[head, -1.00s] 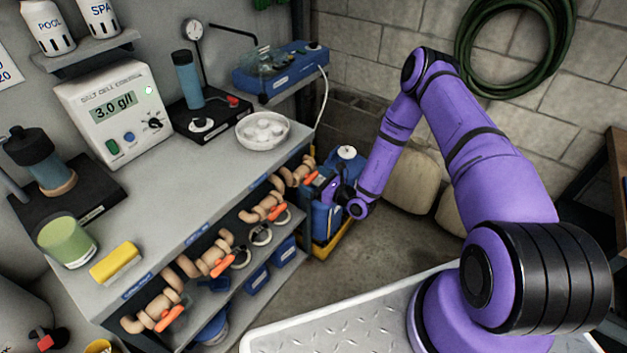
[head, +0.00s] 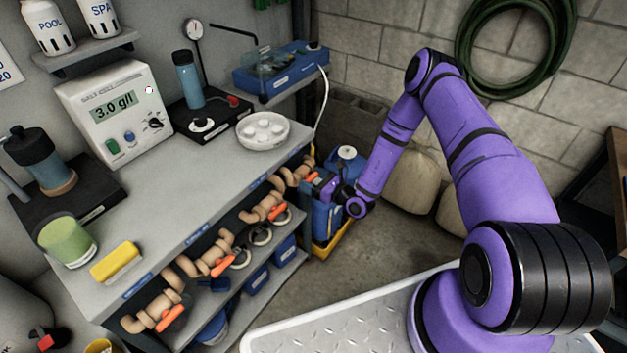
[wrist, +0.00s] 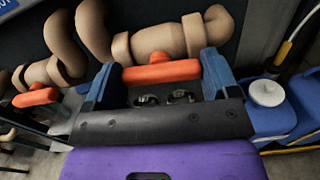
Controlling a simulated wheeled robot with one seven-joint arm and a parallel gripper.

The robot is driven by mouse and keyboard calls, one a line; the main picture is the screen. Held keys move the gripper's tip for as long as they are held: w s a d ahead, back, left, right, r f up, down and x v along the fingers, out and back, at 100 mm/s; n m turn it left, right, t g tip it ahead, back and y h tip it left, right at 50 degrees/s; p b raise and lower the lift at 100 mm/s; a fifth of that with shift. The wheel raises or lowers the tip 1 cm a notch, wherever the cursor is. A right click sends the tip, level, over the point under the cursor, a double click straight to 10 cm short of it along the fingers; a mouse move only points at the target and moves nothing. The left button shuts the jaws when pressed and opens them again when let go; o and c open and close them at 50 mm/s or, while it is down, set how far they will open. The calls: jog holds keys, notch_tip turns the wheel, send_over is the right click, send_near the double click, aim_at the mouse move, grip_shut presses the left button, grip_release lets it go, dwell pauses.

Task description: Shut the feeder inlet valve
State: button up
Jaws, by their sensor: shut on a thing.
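Several tan pipe valves with orange lever handles run along the front of the bench. My gripper (head: 318,184) is at the farthest valve (head: 297,173). In the wrist view its two blue fingers (wrist: 158,66) stand at either end of an orange handle (wrist: 160,73) and are shut on it. The handle lies crosswise in that view, roughly along the tan pipe body (wrist: 165,42) behind it. A neighbouring valve's orange handle (wrist: 36,97) shows to the left. I cannot read which label belongs to the held valve.
The grey bench (head: 205,180) carries a salt cell meter (head: 120,108), a white dish (head: 263,131) and a yellow block (head: 115,262). A blue container with a white cap (wrist: 267,92) stands close to the right of my gripper. Open floor lies in front of the shelf.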

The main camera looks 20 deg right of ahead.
jog(key=m, duration=1.3)
jog(key=shift+f, duration=0.1)
jog(key=shift+s+m, duration=0.1)
jog(key=shift+m, duration=1.8)
jog(key=o, duration=0.8)
jog(key=shift+d, duration=0.1)
jog(key=v, duration=1)
jog(key=shift+s+d, duration=0.2)
jog(key=shift+s, duration=0.1)
